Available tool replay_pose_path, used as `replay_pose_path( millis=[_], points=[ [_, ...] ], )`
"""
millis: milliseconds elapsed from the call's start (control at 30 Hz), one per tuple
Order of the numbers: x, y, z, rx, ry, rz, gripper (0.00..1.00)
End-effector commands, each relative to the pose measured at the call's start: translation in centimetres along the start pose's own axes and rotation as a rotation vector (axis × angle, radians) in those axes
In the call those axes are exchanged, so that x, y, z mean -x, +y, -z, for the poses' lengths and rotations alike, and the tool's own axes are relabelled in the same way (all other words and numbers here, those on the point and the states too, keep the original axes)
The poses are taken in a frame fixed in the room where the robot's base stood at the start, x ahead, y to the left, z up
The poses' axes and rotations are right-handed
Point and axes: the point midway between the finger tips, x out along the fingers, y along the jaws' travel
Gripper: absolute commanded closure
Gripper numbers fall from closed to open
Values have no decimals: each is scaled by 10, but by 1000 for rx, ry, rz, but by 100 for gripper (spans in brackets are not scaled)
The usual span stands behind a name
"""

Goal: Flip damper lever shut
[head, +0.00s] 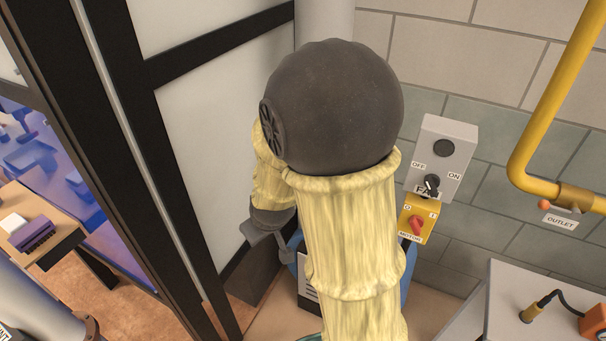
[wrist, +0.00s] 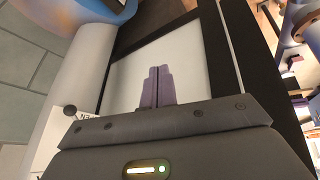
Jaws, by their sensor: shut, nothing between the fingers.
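My gripper (wrist: 156,88) shows in the wrist view with its two purple-grey fingers shut together and nothing between them. In the head view my gripper (head: 286,252) is partly hidden behind my yellow-sleeved arm, low beside the glass partition. I cannot make out a damper lever for certain in either view. In the wrist view a small dark round knob (wrist: 70,110) shows at the left beside a partly hidden white label (wrist: 88,123). It is apart from the fingers, and I cannot tell what it belongs to.
A black-framed partition (head: 205,130) stands at the left. A grey fan switch box (head: 447,145) and a yellow motor switch (head: 416,222) are on the wall right of my arm. A yellow pipe (head: 547,120) and a grey bench (head: 500,290) are further right. A blue object (head: 406,275) is partly hidden behind my arm.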

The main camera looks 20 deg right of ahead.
Motion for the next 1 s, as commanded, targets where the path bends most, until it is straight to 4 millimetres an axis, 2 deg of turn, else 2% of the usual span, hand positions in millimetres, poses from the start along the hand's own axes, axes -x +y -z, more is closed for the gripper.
replay_pose_path(
  millis=[33,200,400,533,700,833,1000],
  points=[
    [-22,2,6,59,26,-39,100],
    [-67,25,30,287,91,-254,100],
    [-99,60,48,594,49,-600,100],
    [-104,78,56,805,-54,-853,100],
    [-93,89,64,1012,-231,-1130,100],
    [-83,91,67,1076,-313,-1229,100],
    [-81,92,68,1085,-328,-1241,100]
  ],
)
